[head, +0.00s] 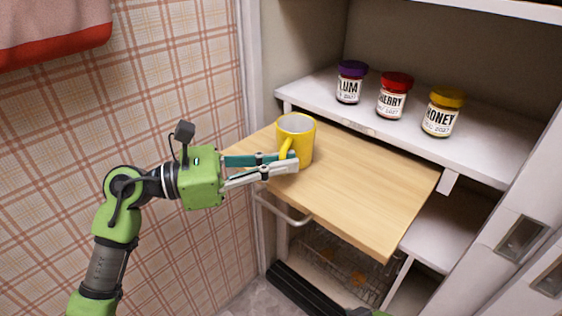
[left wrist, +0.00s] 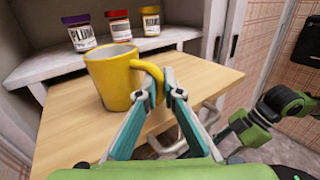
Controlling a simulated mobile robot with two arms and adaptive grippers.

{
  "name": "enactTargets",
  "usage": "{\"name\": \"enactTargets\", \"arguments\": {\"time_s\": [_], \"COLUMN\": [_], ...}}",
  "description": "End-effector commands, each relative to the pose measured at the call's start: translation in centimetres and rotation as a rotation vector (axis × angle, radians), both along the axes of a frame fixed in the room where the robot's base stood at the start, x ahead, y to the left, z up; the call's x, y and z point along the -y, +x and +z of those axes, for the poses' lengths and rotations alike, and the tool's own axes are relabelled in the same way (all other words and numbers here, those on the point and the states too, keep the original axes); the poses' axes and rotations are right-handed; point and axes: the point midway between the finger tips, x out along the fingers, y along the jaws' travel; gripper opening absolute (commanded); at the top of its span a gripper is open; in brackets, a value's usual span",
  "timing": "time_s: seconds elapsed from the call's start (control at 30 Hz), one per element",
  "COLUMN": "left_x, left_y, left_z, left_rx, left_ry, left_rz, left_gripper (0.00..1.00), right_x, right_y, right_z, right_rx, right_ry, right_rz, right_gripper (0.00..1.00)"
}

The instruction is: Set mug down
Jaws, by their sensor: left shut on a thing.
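A yellow mug (head: 303,135) with a pale inside is upright at the left back part of the pull-out wooden board (head: 375,200). In the left wrist view the mug (left wrist: 110,80) appears over the board (left wrist: 200,85), its handle towards me. My left gripper (head: 292,162) is shut on the mug's handle; its fingers (left wrist: 170,92) pinch the handle in the wrist view. Whether the mug's base touches the board or hangs just above it, I cannot tell. My right gripper is not in view.
Jars labelled plum (head: 349,84), cherry (head: 394,97) and honey (head: 441,113) stand on the white shelf (head: 485,148) behind the board. A wire basket (head: 335,268) sits below. Plaid wall lies left. The board's right and front are clear.

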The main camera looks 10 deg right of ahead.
Motion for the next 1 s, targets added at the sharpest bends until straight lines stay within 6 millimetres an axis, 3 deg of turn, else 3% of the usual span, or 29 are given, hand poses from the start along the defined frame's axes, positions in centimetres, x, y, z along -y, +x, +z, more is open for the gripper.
{"name": "enactTargets", "arguments": {"time_s": [0.17,0.2,0.23,0.27,0.67,0.77,1.0], "left_x": [0.0,0.0,0.0,0.0,0.0,0.0,-5.6], "left_y": [0.0,0.0,0.0,0.0,0.0,0.0,-0.3], "left_z": [0.0,-0.1,-0.1,-0.1,0.1,0.4,0.0], "left_rx": [0.002,0.000,0.000,0.000,0.000,0.000,-0.001], "left_ry": [-0.002,0.000,0.000,0.000,0.000,0.000,0.004], "left_rz": [0.000,0.000,0.000,0.000,0.000,0.000,0.005], "left_gripper": [0.00,0.15,0.23,0.24,0.24,0.24,0.24], "right_x": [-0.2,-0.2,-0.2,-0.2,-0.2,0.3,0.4], "right_y": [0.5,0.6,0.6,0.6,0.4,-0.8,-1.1], "right_z": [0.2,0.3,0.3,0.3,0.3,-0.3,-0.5], "right_rx": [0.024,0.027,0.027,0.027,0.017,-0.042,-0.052], "right_ry": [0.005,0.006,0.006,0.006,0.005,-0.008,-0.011], "right_rz": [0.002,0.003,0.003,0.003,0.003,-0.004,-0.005], "right_gripper": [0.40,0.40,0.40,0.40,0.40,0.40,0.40]}}
